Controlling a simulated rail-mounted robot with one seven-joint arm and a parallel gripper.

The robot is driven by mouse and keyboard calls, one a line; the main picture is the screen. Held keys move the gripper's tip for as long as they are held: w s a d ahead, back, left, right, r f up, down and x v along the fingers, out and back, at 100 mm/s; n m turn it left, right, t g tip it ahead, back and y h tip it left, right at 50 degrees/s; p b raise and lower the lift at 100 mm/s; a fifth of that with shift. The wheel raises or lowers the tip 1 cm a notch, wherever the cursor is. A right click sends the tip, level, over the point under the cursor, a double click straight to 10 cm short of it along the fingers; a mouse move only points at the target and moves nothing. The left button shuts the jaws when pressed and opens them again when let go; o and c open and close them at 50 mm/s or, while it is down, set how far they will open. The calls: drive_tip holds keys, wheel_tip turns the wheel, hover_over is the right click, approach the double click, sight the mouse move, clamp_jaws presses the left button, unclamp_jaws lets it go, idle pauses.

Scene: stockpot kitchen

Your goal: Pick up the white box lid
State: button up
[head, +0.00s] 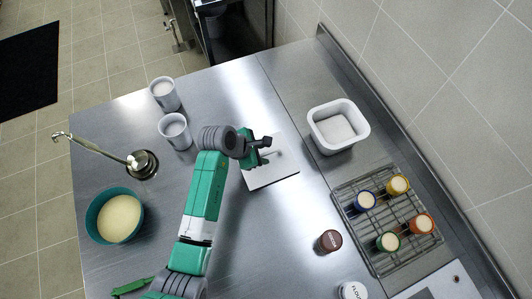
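The white box lid (284,170) is a flat square plate lying on the steel counter near the middle of the head view. A small grey handle stands up from it. My gripper (268,152) is over the lid's upper left part, close beside the handle. Its two dark fingers look spread apart, with nothing seen between them. My gripper and wrist hide part of the lid, and I cannot tell whether they touch it. The white box (318,112) stands open to the right of the lid, with pale contents inside.
A wire rack (376,238) with several coloured jars is at right. A brown-lidded jar (329,241) and a white flour jar (352,290) stand in front. Two grey cups (175,131), a ladle (95,149) and a teal bowl (92,222) are at left. A wall bounds the right.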

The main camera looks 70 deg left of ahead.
sight(265, 154)
drive_tip(key=x, duration=0.3)
drive_tip(key=shift+w, duration=0.1)
clamp_jaws()
wheel_tip(265, 154, up, 4)
drive_tip(key=shift+p, duration=0.3)
drive_tip(key=s+d, duration=0.3)
drive_tip(key=s, duration=0.1)
drive_tip(key=s+d+p, duration=0.1)
drive_tip(key=s+d, duration=0.2)
drive_tip(key=s, duration=0.1)
drive_tip(key=s+d+r, duration=0.1)
drive_tip(key=s+d, duration=0.2)
drive_tip(key=s, duration=0.1)
drive_tip(key=shift+s+d, duration=0.35)
drive_tip(key=shift+s, duration=0.05)
drive_tip(key=shift+r+p, duration=0.1)
drive_tip(key=shift+p, duration=0.2)
